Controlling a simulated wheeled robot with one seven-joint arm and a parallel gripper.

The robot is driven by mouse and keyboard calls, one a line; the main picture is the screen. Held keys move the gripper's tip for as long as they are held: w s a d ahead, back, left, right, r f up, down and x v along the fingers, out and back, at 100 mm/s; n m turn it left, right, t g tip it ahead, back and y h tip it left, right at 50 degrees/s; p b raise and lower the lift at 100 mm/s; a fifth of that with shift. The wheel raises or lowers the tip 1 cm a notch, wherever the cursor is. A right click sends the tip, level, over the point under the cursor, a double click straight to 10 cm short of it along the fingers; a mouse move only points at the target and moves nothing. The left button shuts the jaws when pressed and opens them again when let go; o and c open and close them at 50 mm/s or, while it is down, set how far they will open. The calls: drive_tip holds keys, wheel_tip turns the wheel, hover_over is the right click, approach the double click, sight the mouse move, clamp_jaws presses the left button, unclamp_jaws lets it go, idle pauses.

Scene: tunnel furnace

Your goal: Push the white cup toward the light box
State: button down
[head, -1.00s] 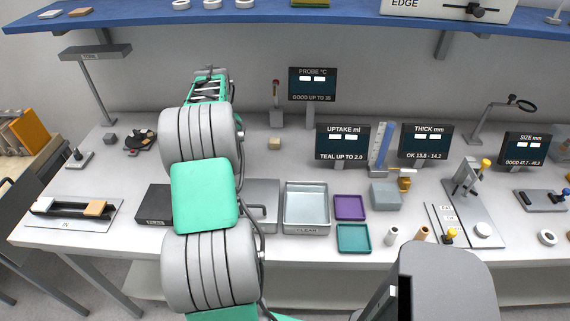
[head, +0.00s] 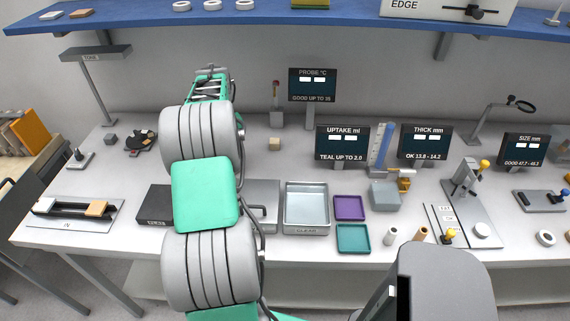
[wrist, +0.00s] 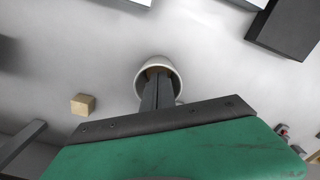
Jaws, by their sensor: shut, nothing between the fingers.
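The white cup (wrist: 137,84) shows in the wrist view, with its round rim and brownish inside facing the camera. My gripper (wrist: 157,76) is shut; its dark fingers overlap the cup's opening, and I cannot tell whether they are inside it or touch it. In the head view my gripper (head: 208,78) is at the far end of my arm, near the back of the bench, and the cup is hidden behind the arm. I cannot identify the light box for sure in either view.
A small beige cube (wrist: 83,103) lies left of the cup in the wrist view; it also shows in the head view (head: 274,144). A dark box (wrist: 288,28) is at the wrist view's upper right. Display signs (head: 312,85) stand at the right.

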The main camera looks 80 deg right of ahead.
drive_tip(key=shift+r+p, duration=1.35)
drive_tip(key=shift+r, duration=0.85)
wheel_tip(320, 180, up, 5)
drive_tip(key=p, duration=0.3)
drive_tip(key=shift+p, duration=0.3)
